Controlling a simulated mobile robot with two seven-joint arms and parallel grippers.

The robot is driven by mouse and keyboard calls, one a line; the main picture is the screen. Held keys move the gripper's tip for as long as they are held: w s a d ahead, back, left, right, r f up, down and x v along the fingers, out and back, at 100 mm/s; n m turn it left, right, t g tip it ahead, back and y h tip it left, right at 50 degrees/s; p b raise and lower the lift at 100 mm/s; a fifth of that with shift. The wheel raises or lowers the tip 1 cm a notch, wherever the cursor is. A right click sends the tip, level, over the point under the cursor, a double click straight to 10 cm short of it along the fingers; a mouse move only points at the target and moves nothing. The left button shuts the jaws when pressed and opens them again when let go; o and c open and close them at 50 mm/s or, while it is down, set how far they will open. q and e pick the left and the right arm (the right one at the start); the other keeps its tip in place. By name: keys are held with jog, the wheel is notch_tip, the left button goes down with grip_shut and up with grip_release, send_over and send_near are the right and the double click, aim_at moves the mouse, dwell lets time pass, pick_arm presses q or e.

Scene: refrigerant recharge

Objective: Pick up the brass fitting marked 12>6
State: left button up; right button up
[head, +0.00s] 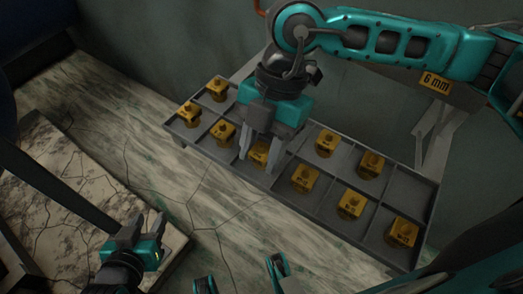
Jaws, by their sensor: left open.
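Several brass fittings sit in the compartments of a grey tray (338,228). Their markings are too small to read, so I cannot tell which is 12>6. My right gripper (260,163) points down into the tray, its fingers on either side of one brass fitting (259,153). That fitting is partly hidden, and I cannot tell whether the fingers press on it. My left gripper (159,234) is open and empty at the lower left, well away from the tray.
Other fittings stand close by, one to the left (223,132) and one to the right (305,178). Some compartments are empty. A yellow "6 mm" label (435,82) shows behind the tray. A pale cracked panel (45,160) lies at the left.

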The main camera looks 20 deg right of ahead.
jog(key=c, duration=0.4)
jog(key=shift+o, duration=0.2)
jog(key=shift+r, duration=0.15)
